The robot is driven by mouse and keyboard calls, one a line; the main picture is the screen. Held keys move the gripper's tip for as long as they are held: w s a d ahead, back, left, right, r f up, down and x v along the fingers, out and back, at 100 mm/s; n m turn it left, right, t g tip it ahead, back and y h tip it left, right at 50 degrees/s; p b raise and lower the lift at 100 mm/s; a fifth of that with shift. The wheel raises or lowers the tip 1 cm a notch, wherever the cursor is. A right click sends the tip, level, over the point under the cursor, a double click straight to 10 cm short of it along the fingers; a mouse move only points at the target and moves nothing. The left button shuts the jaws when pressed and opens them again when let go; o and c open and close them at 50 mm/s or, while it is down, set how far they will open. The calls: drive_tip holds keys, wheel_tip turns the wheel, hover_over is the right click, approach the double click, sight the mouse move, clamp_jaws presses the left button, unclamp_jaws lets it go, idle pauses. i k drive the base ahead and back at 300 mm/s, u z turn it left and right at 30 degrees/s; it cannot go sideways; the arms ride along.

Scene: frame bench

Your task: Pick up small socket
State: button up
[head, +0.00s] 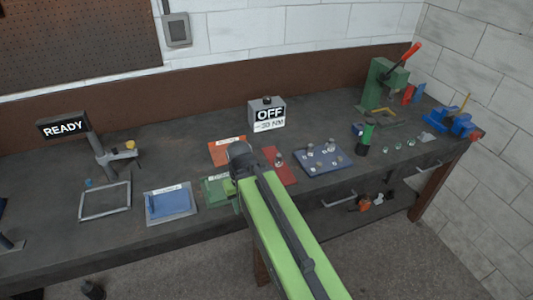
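A blue tray (301,163) lies on the bench right of my arm and carries several small metal sockets (331,145). They are too small in the picture to tell which is the small socket. Another small metal piece (279,159) stands on a red mat (284,177) left of the tray. My green arm reaches over the front of the bench, and its dark end joint is near the red mat. My gripper's fingers do not show; the arm hides that area.
An OFF box (267,115) stands behind the mats. A green press (384,82) and blue vise (460,125) stand at the right. A green-and-black driver (365,139) stands right of the tray. An empty frame (104,201) and READY sign (63,126) are at the left.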

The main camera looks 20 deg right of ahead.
sight(310, 152)
drive_tip(key=u, duration=0.05)
drive_tip(key=i, duration=1)
drive_tip(key=u, duration=0.05)
